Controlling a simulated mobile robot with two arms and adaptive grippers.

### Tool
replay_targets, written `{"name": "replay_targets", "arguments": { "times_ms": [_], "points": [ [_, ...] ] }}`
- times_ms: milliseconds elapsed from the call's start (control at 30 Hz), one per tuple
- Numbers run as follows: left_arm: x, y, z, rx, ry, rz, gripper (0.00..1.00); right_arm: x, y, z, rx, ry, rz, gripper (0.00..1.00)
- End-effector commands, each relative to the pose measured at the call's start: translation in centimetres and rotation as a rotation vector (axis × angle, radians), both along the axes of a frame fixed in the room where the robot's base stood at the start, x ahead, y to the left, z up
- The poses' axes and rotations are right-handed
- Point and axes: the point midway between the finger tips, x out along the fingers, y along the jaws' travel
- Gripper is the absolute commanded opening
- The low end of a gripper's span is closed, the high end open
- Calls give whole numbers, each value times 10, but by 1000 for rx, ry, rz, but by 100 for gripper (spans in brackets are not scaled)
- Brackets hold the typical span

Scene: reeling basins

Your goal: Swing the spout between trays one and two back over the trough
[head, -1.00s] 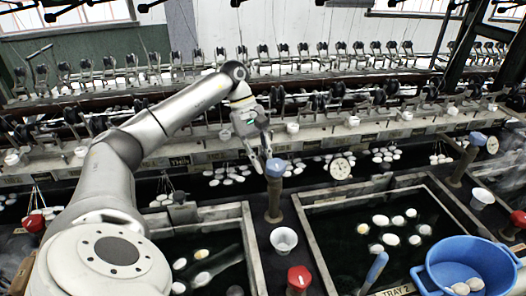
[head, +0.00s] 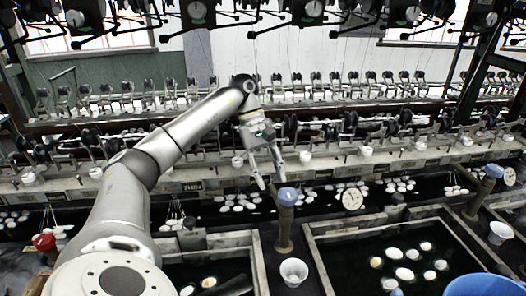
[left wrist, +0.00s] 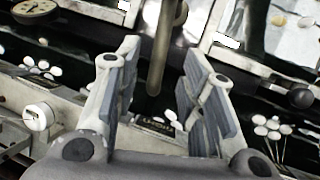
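The spout between the trays (head: 285,226) is a brown upright pipe with a blue cap, standing on the dark divider between the left tray (head: 258,262) and the right tray (head: 318,262). Which way its outlet points is hard to tell. My left gripper (head: 270,182) is open and empty, just left of and slightly above the blue cap. In the left wrist view the open fingers (left wrist: 160,75) stand apart, with a brown pipe (left wrist: 156,62) showing in the gap between them; contact is not visible. The dark trough (head: 325,192) with white cocoons runs behind. My right gripper is not in view.
A white cup (head: 293,271) stands in front of the spout and a round dial (head: 352,199) behind it to the right. Another blue-capped spout (head: 482,190) stands far right. A blue tub (head: 482,287) is at the bottom right. Reeling machinery lines the back.

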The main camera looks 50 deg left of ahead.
Motion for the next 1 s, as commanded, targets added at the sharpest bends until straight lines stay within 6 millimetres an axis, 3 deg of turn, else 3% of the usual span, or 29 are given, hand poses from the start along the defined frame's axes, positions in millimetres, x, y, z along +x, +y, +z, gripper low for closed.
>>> {"name": "replay_targets", "arguments": {
  "times_ms": [133,333,700,1000],
  "points": [
    [1,14,32,-2,-7,1,37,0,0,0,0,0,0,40],
    [1,25,54,-1,-5,1,37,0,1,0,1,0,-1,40],
    [0,33,71,0,-2,0,37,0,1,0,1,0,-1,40],
    [0,34,74,-1,-2,1,37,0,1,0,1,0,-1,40]
  ]
}}
